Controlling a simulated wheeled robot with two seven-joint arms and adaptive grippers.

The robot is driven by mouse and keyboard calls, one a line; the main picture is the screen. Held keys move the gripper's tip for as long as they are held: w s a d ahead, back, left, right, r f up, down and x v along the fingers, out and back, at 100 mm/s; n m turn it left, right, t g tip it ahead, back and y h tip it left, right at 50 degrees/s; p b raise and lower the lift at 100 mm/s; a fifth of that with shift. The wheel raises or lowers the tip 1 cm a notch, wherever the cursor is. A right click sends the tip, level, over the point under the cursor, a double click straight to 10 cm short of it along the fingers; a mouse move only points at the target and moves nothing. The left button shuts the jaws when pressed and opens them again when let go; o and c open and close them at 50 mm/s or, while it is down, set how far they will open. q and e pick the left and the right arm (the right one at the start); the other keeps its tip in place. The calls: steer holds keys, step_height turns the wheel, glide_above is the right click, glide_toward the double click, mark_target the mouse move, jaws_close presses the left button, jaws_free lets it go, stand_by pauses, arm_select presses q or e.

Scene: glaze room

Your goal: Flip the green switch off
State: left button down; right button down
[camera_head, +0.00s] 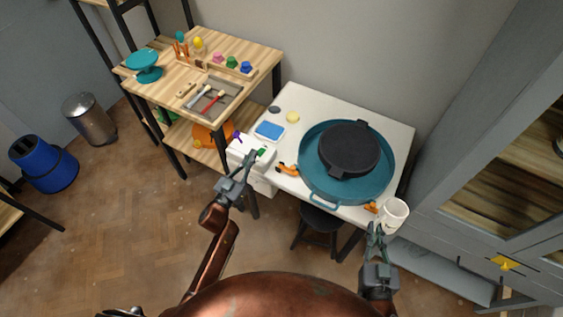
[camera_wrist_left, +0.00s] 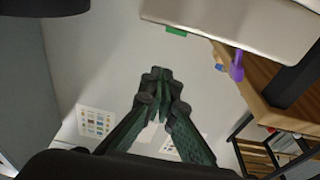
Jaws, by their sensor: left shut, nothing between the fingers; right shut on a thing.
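The green switch (camera_head: 262,153) is a small green piece on a white box (camera_head: 240,151) at the left end of the white table. In the left wrist view the green switch (camera_wrist_left: 176,30) shows at the edge of the white box (camera_wrist_left: 235,18). My left gripper (camera_head: 251,158) is shut and empty, with its fingertips close to the switch. In the left wrist view the fingertips (camera_wrist_left: 158,76) appear apart from the switch; I cannot tell the exact gap. My right gripper (camera_head: 376,229) is shut on the white mug (camera_head: 397,211) at the table's front right.
A purple piece (camera_head: 238,135) sticks up from the box's left side. A teal round tray (camera_head: 313,180) with a black round object (camera_head: 350,148) fills much of the white table (camera_head: 396,127). A blue sponge-like block (camera_head: 269,131) lies behind the box. A wooden shelf (camera_head: 258,50) with tools stands left.

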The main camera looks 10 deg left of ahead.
mark_target(261, 152)
arm_select(q)
steer(key=x, duration=0.3)
steer(key=shift+f+b, duration=0.35)
steer(key=shift+s+a+f+b, duration=0.1)
steer(key=shift+f+b, duration=0.1)
steer(key=shift+f, duration=0.25)
steer(key=shift+s+f+b, duration=0.1)
steer(key=shift+f+b, duration=0.05)
steer(key=shift+f, duration=0.3)
steer(key=shift+s+f+b, duration=0.15)
steer(key=shift+f+b, duration=0.15)
steer(key=shift+f, duration=0.45)
